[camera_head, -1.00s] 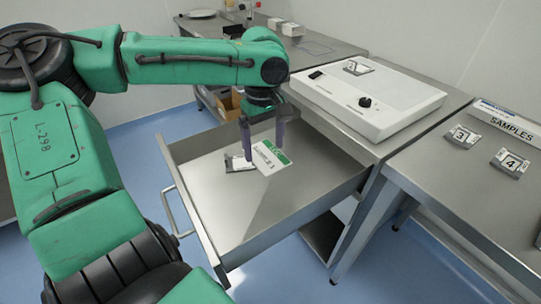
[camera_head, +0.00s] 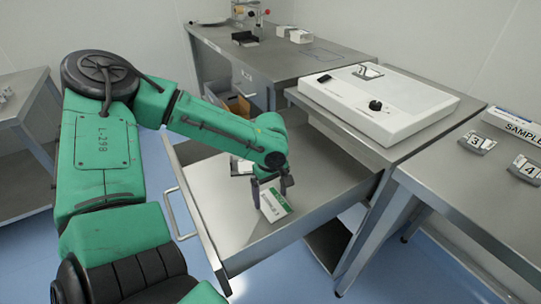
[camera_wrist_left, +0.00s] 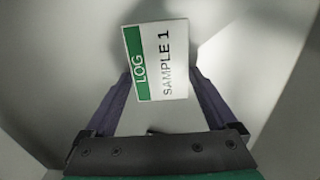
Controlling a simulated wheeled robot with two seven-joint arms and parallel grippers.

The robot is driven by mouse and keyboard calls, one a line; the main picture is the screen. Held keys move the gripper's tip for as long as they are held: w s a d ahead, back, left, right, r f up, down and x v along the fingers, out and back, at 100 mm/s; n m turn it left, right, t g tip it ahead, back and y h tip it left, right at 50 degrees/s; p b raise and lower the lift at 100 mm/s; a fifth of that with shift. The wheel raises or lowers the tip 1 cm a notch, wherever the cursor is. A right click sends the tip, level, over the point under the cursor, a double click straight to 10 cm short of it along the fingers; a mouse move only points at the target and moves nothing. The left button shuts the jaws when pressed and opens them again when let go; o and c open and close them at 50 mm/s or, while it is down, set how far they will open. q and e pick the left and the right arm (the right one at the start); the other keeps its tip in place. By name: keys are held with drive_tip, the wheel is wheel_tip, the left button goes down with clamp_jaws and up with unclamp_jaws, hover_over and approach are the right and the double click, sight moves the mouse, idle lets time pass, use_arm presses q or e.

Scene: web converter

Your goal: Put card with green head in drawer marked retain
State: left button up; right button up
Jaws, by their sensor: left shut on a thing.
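The white card with a green head (camera_head: 273,206) is in the head view, tilted, within the outline of the open metal drawer (camera_head: 235,228). In the left wrist view the card (camera_wrist_left: 160,62) reads "LOG" on the green band and "SAMPLE 1" on the white part. My left gripper (camera_head: 271,191) is shut on the card, with one finger at each side. I cannot tell whether the card touches the drawer floor. No "retain" mark is readable on the drawer. My right gripper is not in view.
A small dark and white item (camera_head: 241,166) lies in the drawer's back left, partly behind my arm. A white device (camera_head: 375,100) stands on the bench above the drawer. Numbered stands (camera_head: 477,143) and a "SAMPLES" box (camera_head: 513,125) are on the right table. The drawer's front floor is clear.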

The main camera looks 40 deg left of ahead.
sight(271, 201)
use_arm(q)
drive_tip(key=o, duration=1)
drive_tip(key=shift+r+p, duration=0.25)
drive_tip(key=shift+p, duration=0.05)
wheel_tip(271, 201, up, 12)
drive_tip(key=p, duration=0.2)
drive_tip(key=shift+f, duration=0.15)
